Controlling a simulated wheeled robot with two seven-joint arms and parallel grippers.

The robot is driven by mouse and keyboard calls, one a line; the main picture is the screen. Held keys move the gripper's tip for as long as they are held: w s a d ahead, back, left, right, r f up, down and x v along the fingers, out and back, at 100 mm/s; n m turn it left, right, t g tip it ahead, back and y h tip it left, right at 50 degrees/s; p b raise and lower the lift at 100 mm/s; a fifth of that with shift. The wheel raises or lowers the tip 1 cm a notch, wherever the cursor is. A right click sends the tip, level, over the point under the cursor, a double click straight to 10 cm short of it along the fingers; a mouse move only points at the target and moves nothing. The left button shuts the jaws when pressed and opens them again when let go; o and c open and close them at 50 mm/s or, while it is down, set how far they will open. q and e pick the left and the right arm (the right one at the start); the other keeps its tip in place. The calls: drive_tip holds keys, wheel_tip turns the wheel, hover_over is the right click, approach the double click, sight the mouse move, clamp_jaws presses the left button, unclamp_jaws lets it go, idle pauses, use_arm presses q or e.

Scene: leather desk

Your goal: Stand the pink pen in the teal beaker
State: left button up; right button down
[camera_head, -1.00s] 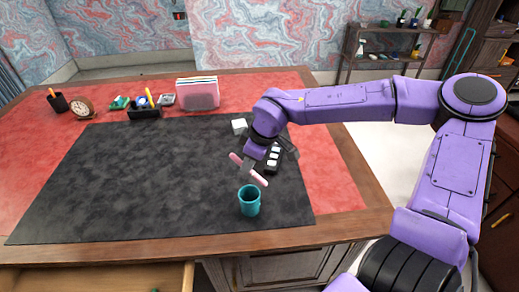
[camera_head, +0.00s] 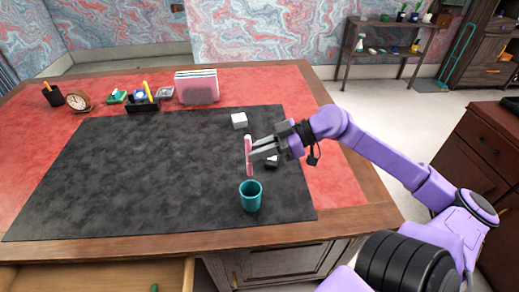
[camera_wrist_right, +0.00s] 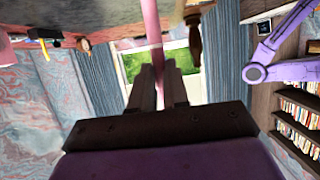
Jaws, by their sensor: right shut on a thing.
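The pink pen (camera_head: 249,158) is upright in my right gripper (camera_head: 262,149), which is shut on it. It hangs above the dark desk mat, behind the beaker in the head view. In the right wrist view the pen (camera_wrist_right: 152,22) runs up between the gripper's fingertips (camera_wrist_right: 160,66). The teal beaker (camera_head: 251,198) stands upright near the front right of the mat, its open mouth facing up. The pen's lower end is above and behind the beaker's rim, apart from it. My left gripper is out of view.
The dark mat (camera_head: 130,170) is mostly clear. A white cube (camera_head: 239,120) lies near its back right, and a dark item (camera_head: 271,162) is partly hidden under my gripper. A folder holder (camera_head: 197,88), organizer (camera_head: 143,104), clock (camera_head: 78,101) and black pen cup (camera_head: 53,95) line the back. A drawer (camera_head: 110,275) is open in front.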

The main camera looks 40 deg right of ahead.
wheel_tip(320, 180, down, 11)
drive_tip(key=b, duration=0.6)
drive_tip(key=shift+f, duration=0.2)
drive_tip(key=c, duration=1)
unclamp_jaws()
drive_tip(key=shift+c, duration=0.2)
drive_tip(key=b+v, duration=0.1)
drive_tip(key=v, duration=0.9)
drive_tip(key=shift+d, duration=0.2)
